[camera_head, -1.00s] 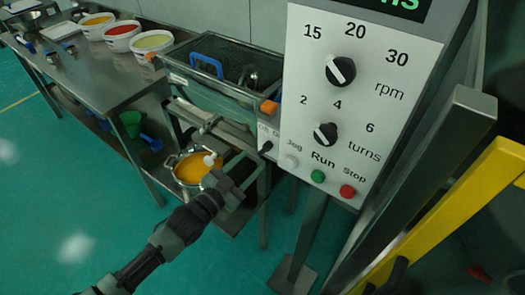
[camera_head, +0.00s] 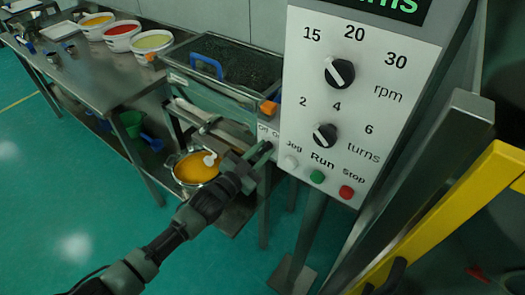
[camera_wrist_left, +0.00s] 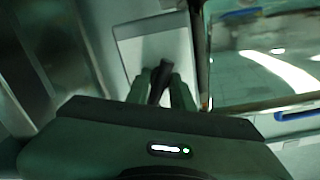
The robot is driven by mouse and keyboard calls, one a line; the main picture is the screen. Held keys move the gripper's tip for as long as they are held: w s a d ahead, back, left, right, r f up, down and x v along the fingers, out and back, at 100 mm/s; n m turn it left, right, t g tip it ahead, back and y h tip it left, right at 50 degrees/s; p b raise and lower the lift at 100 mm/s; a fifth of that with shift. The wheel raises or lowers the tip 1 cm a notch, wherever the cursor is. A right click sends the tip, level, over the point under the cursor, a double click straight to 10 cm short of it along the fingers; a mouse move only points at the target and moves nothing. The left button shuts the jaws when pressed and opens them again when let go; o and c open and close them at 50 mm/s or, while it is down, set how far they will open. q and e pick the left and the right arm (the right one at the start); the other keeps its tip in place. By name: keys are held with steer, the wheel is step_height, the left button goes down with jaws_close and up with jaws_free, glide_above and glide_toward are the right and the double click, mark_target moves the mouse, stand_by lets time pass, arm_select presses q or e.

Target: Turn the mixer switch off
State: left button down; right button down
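The mixer switch is a dark lever (camera_wrist_left: 158,85) on a pale plate (camera_wrist_left: 132,48) in the left wrist view. In the head view its Off/On plate (camera_head: 268,131) is on the frame left of the control panel, and the lever is mostly hidden by my gripper. My left gripper (camera_head: 262,152) is at this plate. In the wrist view, the two fingers of my left gripper (camera_wrist_left: 162,86) stand close on either side of the lever. I cannot tell whether they press on it. My right gripper is not in view.
The control panel (camera_head: 355,100) with knobs and Jog, Run and Stop buttons is right of the gripper. A pan of orange material (camera_head: 195,169) is below left. The sieve tray (camera_head: 225,65) is above. A yellow rail (camera_head: 440,215) is at the right.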

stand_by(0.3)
arm_select(q)
steer(key=n+b, duration=0.1)
steer(key=n, duration=0.4)
steer(key=shift+f+n, duration=0.15)
steer(key=shift+n, duration=0.25)
steer(key=n+b, duration=0.1)
steer(key=n, duration=0.5)
stand_by(0.4)
steer(key=c, duration=1.2)
jaws_free()
steer(key=v, duration=0.8)
steer(key=shift+b, duration=0.45)
steer(key=shift+d, duration=0.15)
